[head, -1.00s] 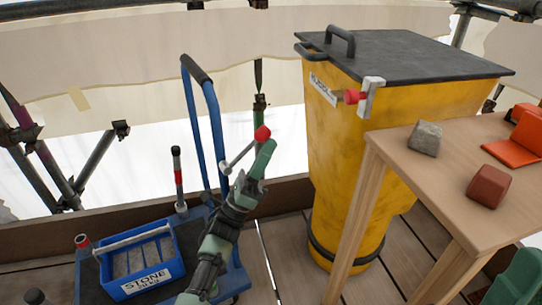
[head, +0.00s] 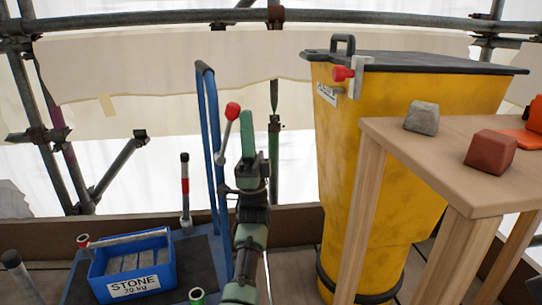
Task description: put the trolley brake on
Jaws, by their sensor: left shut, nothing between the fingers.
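The trolley has a blue tubular handle (head: 203,105) and a dark deck (head: 200,262) at the lower left. Its brake lever (head: 226,137) is a thin grey rod with a red ball knob (head: 232,110), standing nearly upright and leaning slightly right. My left gripper (head: 250,143) points up just right of the lever, close beside the rod. It is shut and holds nothing; I cannot tell whether it touches the rod. My right gripper is not in view.
A blue crate labelled STONE (head: 137,286) sits on the deck, near a red-banded post (head: 186,190). A yellow bin (head: 410,120) with a dark lid and a wooden table (head: 465,185) stand at right. Scaffold poles (head: 275,20) and pale sheeting lie behind.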

